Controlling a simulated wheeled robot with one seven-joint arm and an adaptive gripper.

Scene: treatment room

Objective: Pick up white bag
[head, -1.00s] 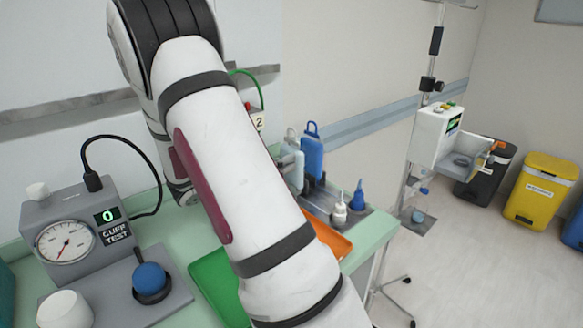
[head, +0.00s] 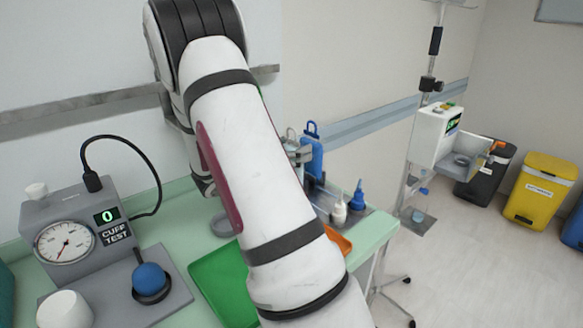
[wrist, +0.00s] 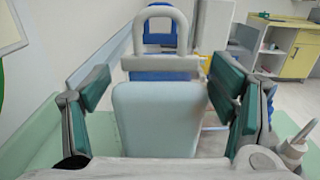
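The white bag (wrist: 157,118) stands upright in the middle of the wrist view, with a pale clamp and a loop handle on top. My gripper (wrist: 160,88) is open, with one dark-green-padded finger on each side of the bag. Narrow gaps seem to show between the pads and the bag; contact is not clear. In the head view my arm hides most of the bag and gripper. A blue bag (head: 313,156) with a loop handle stands just behind; its top also shows in the wrist view (wrist: 158,38).
A white bottle (head: 339,212) and a blue bottle (head: 357,196) stand right of the bags. A green tray (head: 215,285) and an orange tray (head: 340,241) lie in front. The cuff tester (head: 75,225) is at left. A drip-stand pump (head: 437,135) stands beyond the table.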

